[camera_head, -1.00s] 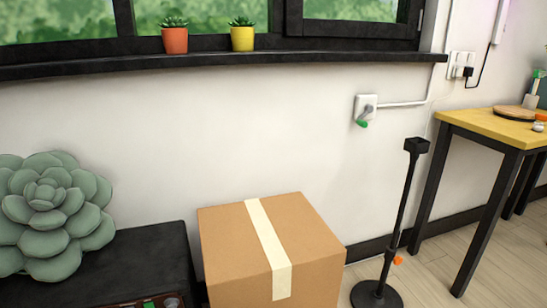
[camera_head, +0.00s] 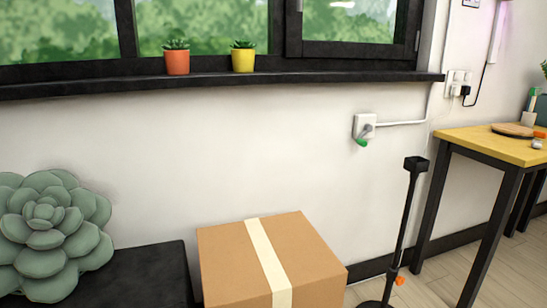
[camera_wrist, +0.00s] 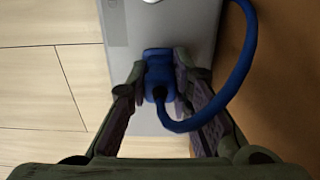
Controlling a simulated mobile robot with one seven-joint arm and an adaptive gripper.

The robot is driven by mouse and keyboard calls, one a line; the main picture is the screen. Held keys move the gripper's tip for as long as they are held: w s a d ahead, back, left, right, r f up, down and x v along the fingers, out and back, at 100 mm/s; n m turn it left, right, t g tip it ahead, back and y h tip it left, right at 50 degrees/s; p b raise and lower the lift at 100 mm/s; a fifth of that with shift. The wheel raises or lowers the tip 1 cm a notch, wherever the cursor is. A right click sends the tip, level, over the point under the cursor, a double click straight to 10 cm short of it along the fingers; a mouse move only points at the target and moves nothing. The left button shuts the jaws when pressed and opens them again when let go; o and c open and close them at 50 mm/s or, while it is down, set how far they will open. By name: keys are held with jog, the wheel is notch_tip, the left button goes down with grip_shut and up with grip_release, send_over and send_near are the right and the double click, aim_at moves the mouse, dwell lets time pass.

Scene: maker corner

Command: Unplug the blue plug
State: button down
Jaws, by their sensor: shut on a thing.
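In the wrist view the blue plug (camera_wrist: 157,82) sits between the two fingers of my gripper (camera_wrist: 161,68), which are shut on its sides. A thick blue cable (camera_wrist: 246,60) leaves the plug, loops to the right and runs up out of view. Behind the plug is a flat grey surface (camera_wrist: 195,22). I cannot tell whether the plug touches that surface or sits in a socket there. The blue plug and my gripper do not show in the head view.
In the head view, a white wall socket (camera_head: 364,126) holds a grey and green plug. A cardboard box (camera_head: 270,258), a black stand (camera_head: 404,225) and a yellow-topped table (camera_head: 497,147) stand below it. A large succulent (camera_head: 48,225) is at left. Wooden floor (camera_wrist: 45,75) shows in the wrist view.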

dwell(0.4)
jog(key=shift+r+p, duration=3)
jog(key=shift+r, duration=0.05)
